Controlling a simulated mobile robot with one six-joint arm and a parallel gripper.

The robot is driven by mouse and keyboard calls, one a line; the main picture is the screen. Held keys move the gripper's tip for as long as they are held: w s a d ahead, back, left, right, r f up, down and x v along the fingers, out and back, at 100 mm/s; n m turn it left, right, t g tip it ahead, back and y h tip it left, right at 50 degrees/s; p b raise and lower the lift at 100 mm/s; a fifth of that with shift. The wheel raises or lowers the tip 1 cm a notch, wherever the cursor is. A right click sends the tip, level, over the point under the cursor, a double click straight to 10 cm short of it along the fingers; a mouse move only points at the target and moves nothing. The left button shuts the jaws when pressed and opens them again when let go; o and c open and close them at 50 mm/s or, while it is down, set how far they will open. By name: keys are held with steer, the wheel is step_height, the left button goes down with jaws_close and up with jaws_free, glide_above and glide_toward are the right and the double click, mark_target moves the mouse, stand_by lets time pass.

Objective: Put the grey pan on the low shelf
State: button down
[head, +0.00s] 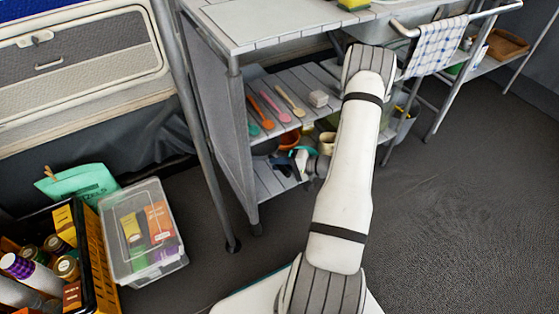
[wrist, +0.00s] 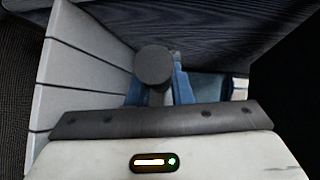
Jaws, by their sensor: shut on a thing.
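My gripper (head: 289,165) is at the cart's low shelf (head: 268,184), under the middle shelf, and is partly hidden by my arm. In the wrist view its blue fingers (wrist: 158,90) are shut on a narrow stem below a dark grey round part (wrist: 153,65), which I take to be the grey pan. The pan's full outline does not show there. In the head view the pan is hard to make out in the shade. I cannot tell whether it touches the low shelf.
An orange bowl (head: 289,141) and a cream cup (head: 326,143) stand close to my gripper. A clear box (head: 143,232) is on the floor at left. The floor at right is clear.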

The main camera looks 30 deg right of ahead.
step_height(320, 180, down, 5)
steer(key=shift+w+a+f+b, duration=0.1)
steer(key=shift+a+b, duration=0.05)
steer(key=shift+b, duration=0.85)
step_height(320, 180, down, 4)
steer(key=shift+f+b, duration=0.2)
steer(key=shift+b, duration=0.8)
steer(key=shift+r, duration=0.1)
steer(key=c, duration=1.8)
jaws_free()
steer(key=o, duration=0.5)
